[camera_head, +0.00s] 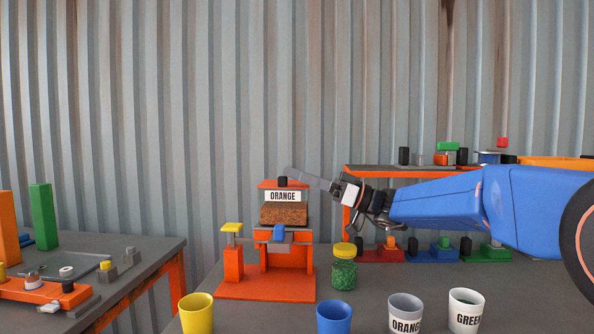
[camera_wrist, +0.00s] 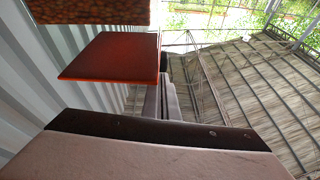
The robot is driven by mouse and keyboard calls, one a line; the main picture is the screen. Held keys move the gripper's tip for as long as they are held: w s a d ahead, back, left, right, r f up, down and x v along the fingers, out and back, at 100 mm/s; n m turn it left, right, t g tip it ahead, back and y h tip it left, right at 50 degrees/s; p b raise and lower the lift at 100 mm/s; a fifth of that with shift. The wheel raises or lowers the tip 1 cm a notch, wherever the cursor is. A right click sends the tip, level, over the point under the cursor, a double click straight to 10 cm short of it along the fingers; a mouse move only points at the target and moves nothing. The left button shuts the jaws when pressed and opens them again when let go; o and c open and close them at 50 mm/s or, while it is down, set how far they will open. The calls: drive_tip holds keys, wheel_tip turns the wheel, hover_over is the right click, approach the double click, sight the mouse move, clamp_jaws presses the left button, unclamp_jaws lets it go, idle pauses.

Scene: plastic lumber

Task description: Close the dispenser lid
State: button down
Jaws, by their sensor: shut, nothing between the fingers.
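The dispenser (camera_head: 283,214) stands on an orange base in the head view, with an ORANGE label and brown granules inside. In the wrist view the lid (camera_wrist: 112,58) is a flat red-orange plate, with the granules (camera_wrist: 90,10) beyond a pale gap. I cannot tell whether the lid is fully seated.
A green jar with a yellow lid (camera_head: 344,271) stands right of the dispenser. Yellow (camera_head: 196,314), blue (camera_head: 334,318), grey (camera_head: 405,314) and white (camera_head: 465,310) cups line the front. An orange-framed shelf (camera_head: 375,170) stands behind my arm. A side table (camera_head: 150,255) is at left.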

drive_tip(key=shift+f, duration=0.25)
idle(0.3)
drive_tip(key=shift+r, duration=0.1)
